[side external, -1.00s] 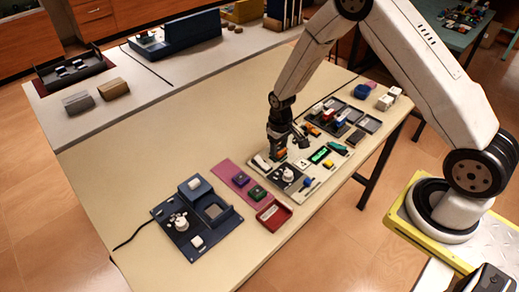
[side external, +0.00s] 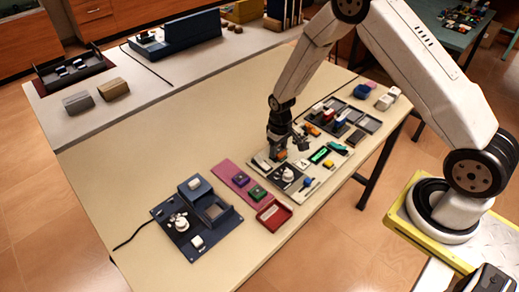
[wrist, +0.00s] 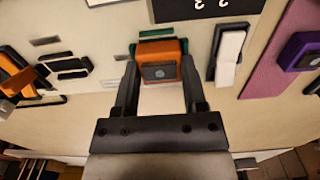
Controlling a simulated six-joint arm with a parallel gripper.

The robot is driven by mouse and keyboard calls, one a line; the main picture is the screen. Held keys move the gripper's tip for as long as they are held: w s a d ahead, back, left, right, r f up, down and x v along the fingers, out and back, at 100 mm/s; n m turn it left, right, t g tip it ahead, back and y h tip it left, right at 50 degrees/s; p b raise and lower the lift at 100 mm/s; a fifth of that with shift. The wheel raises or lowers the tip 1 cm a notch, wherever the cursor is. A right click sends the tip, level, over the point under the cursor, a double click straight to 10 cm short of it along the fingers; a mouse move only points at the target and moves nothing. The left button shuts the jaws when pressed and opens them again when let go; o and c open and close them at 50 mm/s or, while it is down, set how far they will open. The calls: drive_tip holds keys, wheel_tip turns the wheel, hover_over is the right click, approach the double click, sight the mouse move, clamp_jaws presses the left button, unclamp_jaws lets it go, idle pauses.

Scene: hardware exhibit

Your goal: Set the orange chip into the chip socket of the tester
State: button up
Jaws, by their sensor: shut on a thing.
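The orange chip (wrist: 158,63) sits between the two fingers of my gripper (wrist: 160,82) in the wrist view, with a dark square on the side facing the camera. My gripper is shut on it and low over the left end of the pale tester board (wrist: 105,45). A green strip (wrist: 157,33) shows just beyond the chip. In the side view my gripper (side external: 281,156) is at the board, near a white knob (side external: 288,174) and a lit green display (side external: 320,154). The chip hides what is beneath it, so I cannot tell whether it is seated in the socket.
A white rocker piece (wrist: 229,50) stands close to the right finger. A pink mat (side external: 228,169) with purple and green blocks, a red tray (side external: 273,214) and a dark blue board (side external: 180,240) lie to the left. Trays of small parts are behind right.

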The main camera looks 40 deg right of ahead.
drive_tip(key=shift+f, duration=0.15)
drive_tip(key=o, duration=1.1)
drive_tip(key=shift+o, duration=0.5)
drive_tip(key=shift+r, duration=3.75)
